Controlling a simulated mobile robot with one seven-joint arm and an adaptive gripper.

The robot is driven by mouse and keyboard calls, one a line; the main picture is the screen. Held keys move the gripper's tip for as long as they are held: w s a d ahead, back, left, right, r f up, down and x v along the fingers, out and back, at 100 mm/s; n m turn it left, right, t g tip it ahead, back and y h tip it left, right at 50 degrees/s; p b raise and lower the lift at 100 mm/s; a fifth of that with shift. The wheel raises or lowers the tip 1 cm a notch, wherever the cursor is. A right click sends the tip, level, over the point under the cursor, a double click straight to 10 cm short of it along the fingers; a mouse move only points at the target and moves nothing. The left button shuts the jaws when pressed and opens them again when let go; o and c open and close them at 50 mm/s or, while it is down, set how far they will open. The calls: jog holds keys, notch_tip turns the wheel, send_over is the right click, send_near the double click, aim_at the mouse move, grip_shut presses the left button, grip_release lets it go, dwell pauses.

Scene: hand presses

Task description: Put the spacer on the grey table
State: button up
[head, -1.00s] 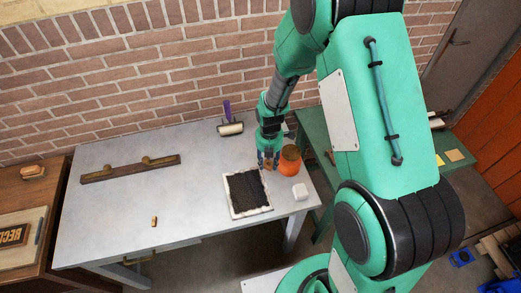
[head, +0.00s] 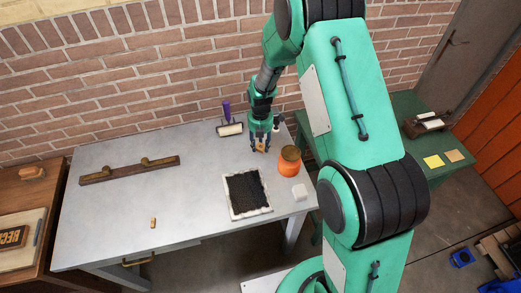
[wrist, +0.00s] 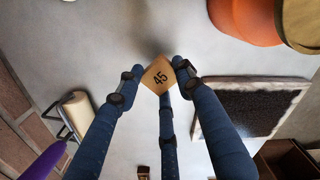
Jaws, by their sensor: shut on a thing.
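A small tan block marked 45 (wrist: 159,77), which I take to be the spacer, is held between the blue fingers of my gripper (wrist: 160,85). In the head view my gripper (head: 261,140) is over the back right part of the grey table (head: 195,180), and the tan block (head: 260,149) shows at its fingertips. The fingers are shut on the block. It looks tilted in the wrist view. I cannot tell whether it touches the table. A small wooden piece (head: 153,222) lies near the table's front.
An orange jar (head: 288,165), a framed black slab (head: 231,206) and a white block (head: 299,192) are right of centre. A roller (head: 230,129) with a purple handle lies at the back. A long brown bar (head: 128,172) is at left. The table's middle is clear.

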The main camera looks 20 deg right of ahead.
aim_at(260, 146)
jog(key=shift+f, duration=1.75)
jog(key=shift+f+b, duration=0.15)
jog(key=shift+b, duration=0.15)
jog(key=o, duration=0.8)
jog(key=shift+o, duration=0.2)
notch_tip(260, 146, up, 12)
jog(key=shift+r+p, duration=0.2)
jog(key=shift+p, duration=0.45)
